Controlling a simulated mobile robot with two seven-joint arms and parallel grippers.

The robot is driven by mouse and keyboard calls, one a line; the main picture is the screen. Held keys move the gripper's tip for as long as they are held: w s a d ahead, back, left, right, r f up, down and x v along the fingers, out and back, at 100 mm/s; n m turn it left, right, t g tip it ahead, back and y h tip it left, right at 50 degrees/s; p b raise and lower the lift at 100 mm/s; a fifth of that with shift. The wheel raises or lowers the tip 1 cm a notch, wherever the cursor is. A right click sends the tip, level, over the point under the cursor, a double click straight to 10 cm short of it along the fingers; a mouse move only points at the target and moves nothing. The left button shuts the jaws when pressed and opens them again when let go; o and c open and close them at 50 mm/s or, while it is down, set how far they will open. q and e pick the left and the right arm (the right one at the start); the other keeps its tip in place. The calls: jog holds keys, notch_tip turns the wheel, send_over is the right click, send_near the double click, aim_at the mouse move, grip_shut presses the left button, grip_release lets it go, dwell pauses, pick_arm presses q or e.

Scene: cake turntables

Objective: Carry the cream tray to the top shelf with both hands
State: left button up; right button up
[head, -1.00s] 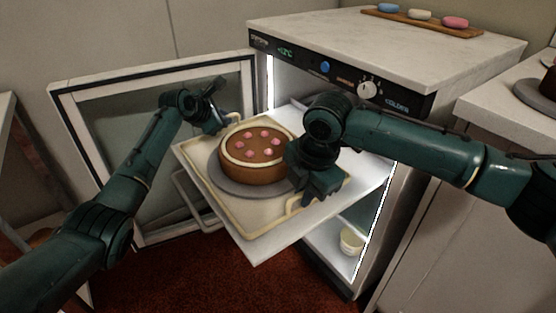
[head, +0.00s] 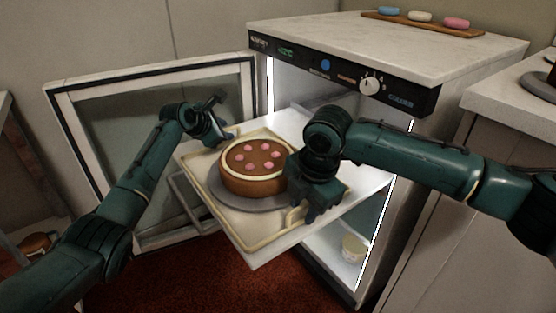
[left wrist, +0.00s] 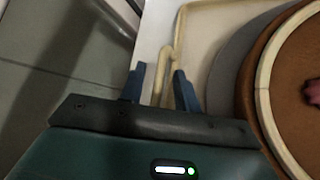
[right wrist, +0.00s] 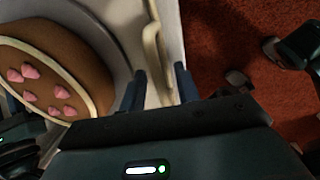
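The cream tray (head: 262,231) lies on a white shelf that juts out of the open fridge. It bears a brown cake (head: 253,175) with pink toppings, on a grey round stand (head: 232,199). My left gripper (head: 226,136) is at the tray's far-left handle. In the left wrist view its open fingers straddle this cream handle (left wrist: 166,65). My right gripper (head: 310,211) is at the near-right handle. In the right wrist view its open fingers stand either side of that handle (right wrist: 152,48). Neither gripper visibly clamps its handle.
The fridge door (head: 95,165) stands open on the left. The fridge top (head: 385,42) bears a wooden board (head: 425,23) with several coloured bars. A small cream cup (head: 352,249) sits on the lower shelf. A counter (head: 500,100) stands close on the right.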

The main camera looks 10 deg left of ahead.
jog(key=shift+r, duration=0.1)
pick_arm(q)
jog(key=v, duration=1.2)
pick_arm(e)
notch_tip(320, 180, up, 12)
jog(key=s+d, duration=0.1)
jog(key=shift+s+d+f, duration=0.2)
jog(key=shift+s+d, duration=0.1)
jog(key=shift+s, duration=0.05)
